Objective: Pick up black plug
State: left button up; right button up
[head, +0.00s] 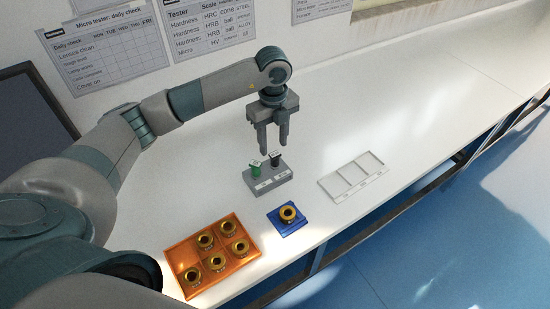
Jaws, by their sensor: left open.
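The black plug (275,157) stands in the right slot of a small grey holder (268,184) on the white bench. A green plug (255,168) stands in the same holder, to its left. My left gripper (273,149) points down, open and empty. Its fingertips are just above or behind the black plug, close to it in the picture. I cannot tell whether they touch it. The right gripper is not in view.
An orange tray (212,238) with several brass rings lies at the front left. A blue mat (275,219) with one brass ring lies in front of the holder. A white sectioned tray (325,186) lies to the right. The bench's right side is clear.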

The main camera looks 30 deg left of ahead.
aim_at(275, 154)
pick_arm(q)
jog(key=shift+f, duration=0.8)
jog(key=shift+w+d+f+p, duration=0.1)
jog(key=shift+f+p, duration=0.55)
jog(key=shift+p, duration=0.05)
notch_tip(275, 154, down, 3)
jog(key=shift+w+f+p, duration=0.1)
jog(key=shift+w+p, duration=0.05)
jog(key=shift+p, duration=0.5)
jog(key=shift+f, duration=0.35)
grip_shut()
